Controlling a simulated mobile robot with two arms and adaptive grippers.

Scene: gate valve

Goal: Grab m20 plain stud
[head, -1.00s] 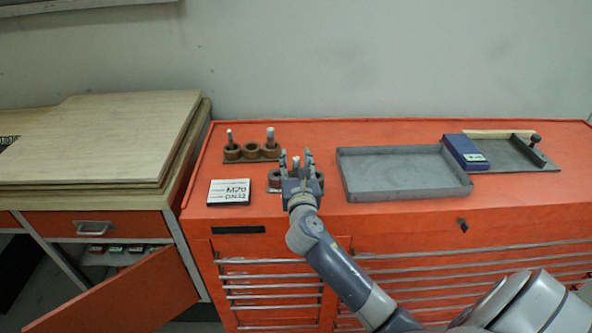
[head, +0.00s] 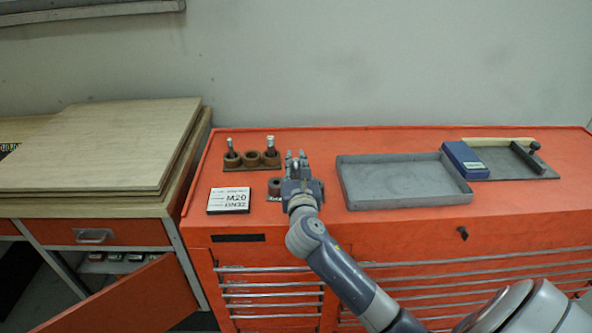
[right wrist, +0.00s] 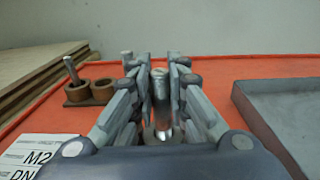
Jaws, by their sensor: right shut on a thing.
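My right gripper (head: 296,158) is over the front holder (head: 275,187) on the orange cabinet top, with its fingers shut on a metallic stud. In the right wrist view the stud (right wrist: 162,95) stands upright between the fingers (right wrist: 160,75). Its lower end is down by a round cup, and I cannot tell whether it is still inside. The gripper hides much of the front holder. A back holder with several brown cups (head: 251,160) has two more studs, a left one (head: 231,148) and a right one (head: 270,145). My left gripper is not in view.
A white sign (head: 229,200) reading M20 and DN32 lies left of the front holder. An empty grey tray (head: 405,200) is to the right. A blue box (head: 464,157) and a dark plate (head: 515,165) lie beyond it. Wooden boards (head: 95,145) are at left.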

